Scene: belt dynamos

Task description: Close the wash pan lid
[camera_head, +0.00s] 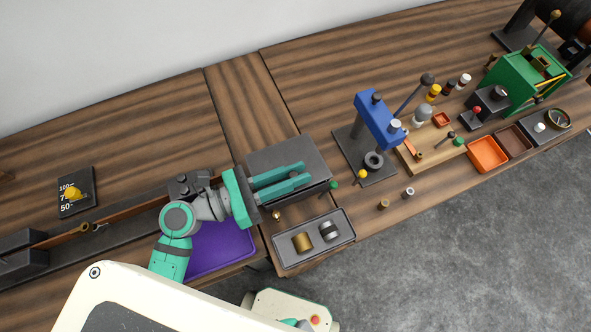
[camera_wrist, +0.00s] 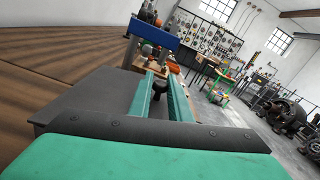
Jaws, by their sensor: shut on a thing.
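The wash pan lid (camera_head: 270,157) is a dark grey flat panel beside the middle seam of the bench. It also shows as a dark grey plate in the wrist view (camera_wrist: 95,100). My gripper (camera_head: 305,172) reaches across it from the left, its two teal fingers pointing right. In the wrist view my gripper (camera_wrist: 161,82) has a small dark knob (camera_wrist: 160,84) between its fingertips, and it is shut on this knob. The fingers hide part of the panel and the pan below. I cannot tell exactly how far the lid is tilted.
A grey tray (camera_head: 285,263) with brass and steel cylinders lies in front. A blue press (camera_head: 378,120) stands to the right, with small knobs between. The wooden bench (camera_head: 235,110) behind is clear.

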